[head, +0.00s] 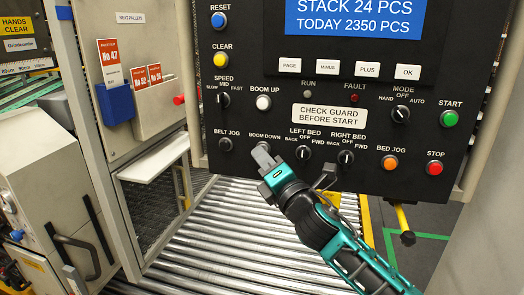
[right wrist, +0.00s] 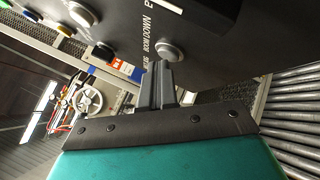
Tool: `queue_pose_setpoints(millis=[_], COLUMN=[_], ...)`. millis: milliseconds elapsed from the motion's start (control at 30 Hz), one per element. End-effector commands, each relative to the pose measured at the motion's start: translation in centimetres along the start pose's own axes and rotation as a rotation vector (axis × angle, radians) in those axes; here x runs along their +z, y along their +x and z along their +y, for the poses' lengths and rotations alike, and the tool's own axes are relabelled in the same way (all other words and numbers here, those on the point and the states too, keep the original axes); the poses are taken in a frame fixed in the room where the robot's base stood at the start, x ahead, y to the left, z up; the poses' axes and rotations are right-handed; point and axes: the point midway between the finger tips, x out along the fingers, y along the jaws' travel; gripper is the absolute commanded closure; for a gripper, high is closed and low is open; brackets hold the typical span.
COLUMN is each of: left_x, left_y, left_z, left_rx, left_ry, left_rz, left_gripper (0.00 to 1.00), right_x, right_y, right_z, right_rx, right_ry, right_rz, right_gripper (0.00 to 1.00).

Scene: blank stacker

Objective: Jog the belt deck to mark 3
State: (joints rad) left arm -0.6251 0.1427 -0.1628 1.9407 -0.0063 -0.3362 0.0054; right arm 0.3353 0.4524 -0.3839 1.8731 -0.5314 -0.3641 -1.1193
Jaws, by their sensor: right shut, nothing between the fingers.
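The black control panel (head: 300,180) fills the upper head view. Its black BELT JOG button (head: 225,145) is at the lower left. My right gripper (head: 262,152) is shut and empty, with its fingertips in front of the BOOM DOWN spot, right of BELT JOG. They hide most of the BOOM DOWN button. In the right wrist view the closed fingertips (right wrist: 160,68) are just below a pale-rimmed button (right wrist: 168,50) beside the BOOM DOWN label; contact cannot be told. A roller bed (head: 215,250) runs below the panel. I cannot make out mark 3. My left gripper is not in view.
The BOOM UP button (head: 263,102), SPEED knob (head: 223,99), LEFT BED knob (head: 303,152) and RIGHT BED knob (head: 346,157) are near the gripper. The orange BED JOG (head: 390,162) and red STOP (head: 435,168) are farther right. A grey cabinet (head: 50,170) stands at the left.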

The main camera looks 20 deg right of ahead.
Motion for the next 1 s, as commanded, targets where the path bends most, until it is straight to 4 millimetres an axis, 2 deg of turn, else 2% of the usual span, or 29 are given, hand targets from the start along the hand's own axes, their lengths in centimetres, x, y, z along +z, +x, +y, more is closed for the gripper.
queue_pose_setpoints(millis=[1000], left_x=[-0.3], left_y=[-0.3], left_z=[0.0], left_rx=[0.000], left_ry=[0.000], left_rz=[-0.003], left_gripper=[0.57], right_x=[-1.2], right_y=[-1.6], right_z=[1.2], right_rx=[0.000], right_ry=[0.002], right_rz=[0.002], right_gripper=[1.00])
